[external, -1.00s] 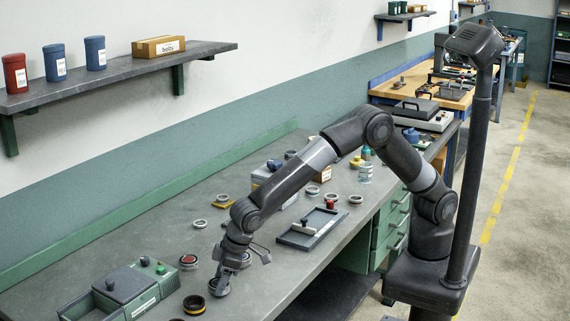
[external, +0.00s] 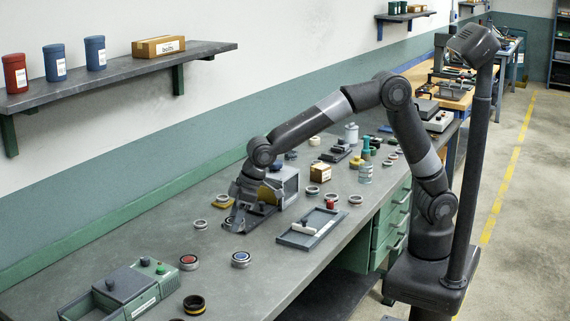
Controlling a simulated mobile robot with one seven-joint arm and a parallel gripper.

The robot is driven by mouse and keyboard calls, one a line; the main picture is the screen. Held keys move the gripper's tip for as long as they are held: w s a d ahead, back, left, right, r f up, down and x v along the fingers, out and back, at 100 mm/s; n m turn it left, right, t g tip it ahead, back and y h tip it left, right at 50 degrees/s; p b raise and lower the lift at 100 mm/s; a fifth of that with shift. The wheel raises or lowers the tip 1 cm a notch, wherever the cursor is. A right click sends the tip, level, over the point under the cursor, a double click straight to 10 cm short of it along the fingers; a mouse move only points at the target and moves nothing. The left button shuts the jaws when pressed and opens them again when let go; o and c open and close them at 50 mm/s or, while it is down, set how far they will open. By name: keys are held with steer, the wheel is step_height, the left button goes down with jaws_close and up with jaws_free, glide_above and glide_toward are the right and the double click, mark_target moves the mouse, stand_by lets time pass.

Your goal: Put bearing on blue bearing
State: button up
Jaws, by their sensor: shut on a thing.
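The blue bearing (external: 240,259), a pale metal ring with a blue centre, lies flat on the workbench in front of my gripper. My gripper (external: 236,224) is low over the bench, behind the blue bearing and apart from it. It is shut on a bearing, which is mostly hidden by the fingers; only a small ring-like edge shows at the tips. I cannot tell whether the held bearing touches the bench.
A red-centred bearing (external: 188,262) lies left of the blue one. A green-grey machine (external: 125,290) stands at left, a grey tray (external: 311,228) at right. A grey box (external: 287,184) stands close behind my gripper.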

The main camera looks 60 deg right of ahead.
steer(key=d+r, duration=0.2)
steer(key=d, duration=0.9)
steer(key=n, duration=0.1)
glide_above(238, 256)
steer(key=s+d, duration=0.1)
step_height(238, 256, down, 7)
steer(key=shift+d+f, duration=0.1)
steer(key=shift+s+f, duration=0.1)
steer(key=shift+f, duration=1.9)
steer(key=shift+f, duration=0.2)
steer(key=o, duration=1.1)
steer(key=shift+o, duration=0.2)
